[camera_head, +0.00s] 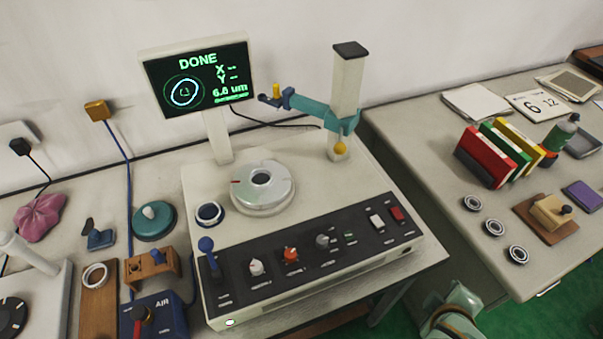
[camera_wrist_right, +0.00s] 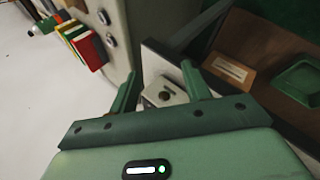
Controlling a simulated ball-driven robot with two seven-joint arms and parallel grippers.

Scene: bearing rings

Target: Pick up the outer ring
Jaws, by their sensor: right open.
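A pale metal ring (camera_head: 95,275) lies flat on a narrow wooden board (camera_head: 97,312) at the left of the bench. Another ring with a dark centre (camera_head: 209,213) sits on the measuring machine's top, left of its round table (camera_head: 262,187). I cannot tell for sure which is the outer ring. My right gripper (camera_wrist_right: 160,86) is open and empty in the wrist view, away from both rings. In the head view part of my right arm shows at the lower right. My left gripper is not in view.
The machine's teal probe arm (camera_head: 305,103) reaches left from its column. The screen (camera_head: 198,76) reads DONE. A blue AIR box (camera_head: 155,315) and a wooden stand (camera_head: 153,270) crowd the wooden board. Several small bearings (camera_head: 494,227) lie on the right table, near books (camera_head: 492,152).

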